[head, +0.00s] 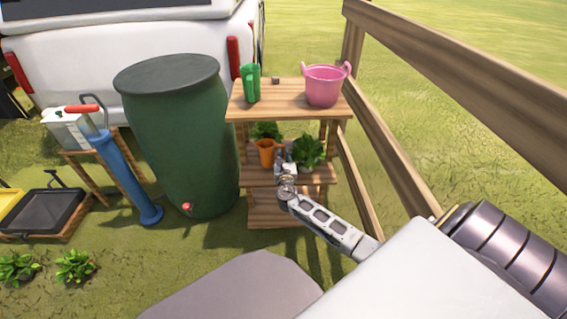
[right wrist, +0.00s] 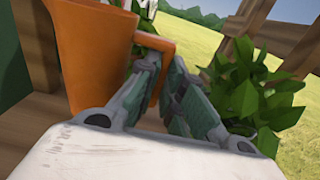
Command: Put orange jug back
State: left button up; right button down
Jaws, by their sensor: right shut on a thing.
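The orange jug (head: 265,150) is at the middle shelf of the wooden shelf unit (head: 262,180), at its left side. In the right wrist view the jug (right wrist: 95,45) is large at the left, with its handle toward my gripper. My right gripper (head: 284,160) reaches into the shelf from the front, just right of the jug. In the right wrist view its fingers (right wrist: 172,85) are shut on the jug's handle. The jug looks nearly upright; whether its base touches the shelf is hard to tell. My left gripper is not in view.
Green plants (head: 310,150) stand right of the gripper on the same shelf. A green jug (head: 251,84) and a pink bucket (head: 322,86) are on the top board. A dark green barrel (head: 180,140) stands left, a wooden fence (head: 420,95) right.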

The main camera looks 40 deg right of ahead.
jog(key=shift+f, duration=0.1)
jog(key=shift+f+b, duration=0.55)
jog(key=shift+f, duration=0.25)
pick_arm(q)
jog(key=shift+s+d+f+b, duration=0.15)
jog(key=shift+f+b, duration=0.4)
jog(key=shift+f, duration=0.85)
pick_arm(e)
jog(key=shift+f, duration=1)
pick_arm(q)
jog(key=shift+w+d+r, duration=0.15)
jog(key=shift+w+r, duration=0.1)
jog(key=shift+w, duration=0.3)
pick_arm(e)
jog(key=c, duration=1.5)
grip_release()
jog(key=shift+f, duration=0.1)
jog(key=shift+c, duration=0.2)
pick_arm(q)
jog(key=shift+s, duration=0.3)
